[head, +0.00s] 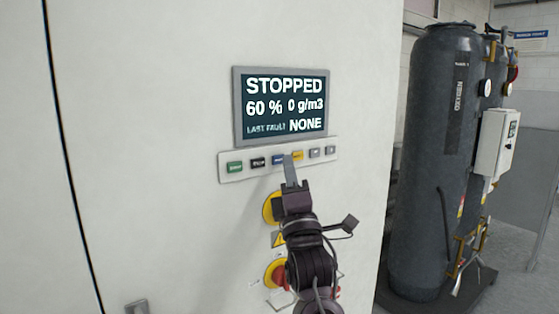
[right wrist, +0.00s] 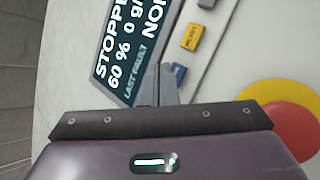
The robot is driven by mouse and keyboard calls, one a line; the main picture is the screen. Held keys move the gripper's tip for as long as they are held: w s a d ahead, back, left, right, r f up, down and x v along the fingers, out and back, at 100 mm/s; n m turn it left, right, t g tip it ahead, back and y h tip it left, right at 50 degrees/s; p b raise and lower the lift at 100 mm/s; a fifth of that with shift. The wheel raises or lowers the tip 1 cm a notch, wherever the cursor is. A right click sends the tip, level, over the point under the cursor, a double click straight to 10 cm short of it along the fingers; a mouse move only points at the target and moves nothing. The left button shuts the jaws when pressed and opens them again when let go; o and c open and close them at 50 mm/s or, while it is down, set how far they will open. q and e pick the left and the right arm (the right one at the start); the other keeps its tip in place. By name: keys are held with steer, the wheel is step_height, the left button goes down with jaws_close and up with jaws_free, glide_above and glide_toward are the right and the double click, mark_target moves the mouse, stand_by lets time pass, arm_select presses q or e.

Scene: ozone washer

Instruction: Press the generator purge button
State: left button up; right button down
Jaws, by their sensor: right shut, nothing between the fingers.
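A pale button strip (head: 228,177) sits below the display on the white cabinet front. It carries a green button (head: 234,167), a black one (head: 258,162), a blue one (head: 278,159), a yellow one (head: 298,155) and two grey ones. The labels are too small to read surely, so I cannot tell which is purge. My right gripper (head: 289,163) is shut and empty, its fingertips in front of the strip between blue and yellow. In the right wrist view the tips (right wrist: 166,72) are beside the blue button (right wrist: 178,74), below the yellow one (right wrist: 192,36). Contact cannot be told.
The display (head: 284,105) reads STOPPED, 60 %, 0 g/m3, last fault NONE. Below the strip, a red button on a yellow disc (head: 270,274) and another yellow disc (head: 268,207) are partly hidden by my right arm. A dark tank (head: 428,150) stands at the right.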

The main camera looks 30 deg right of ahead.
steer(key=shift+w, duration=0.15)
stand_by(0.8)
steer(key=shift+w, duration=0.25)
steer(key=shift+w, duration=0.35)
stand_by(0.6)
steer(key=shift+s+y, duration=0.1)
steer(key=shift+y, duration=0.2)
steer(key=shift+s, duration=0.7)
steer(key=shift+s+d+b, duration=0.2)
steer(key=shift+s+b, duration=0.25)
steer(key=shift+s, duration=2)
steer(key=shift+f, duration=0.1)
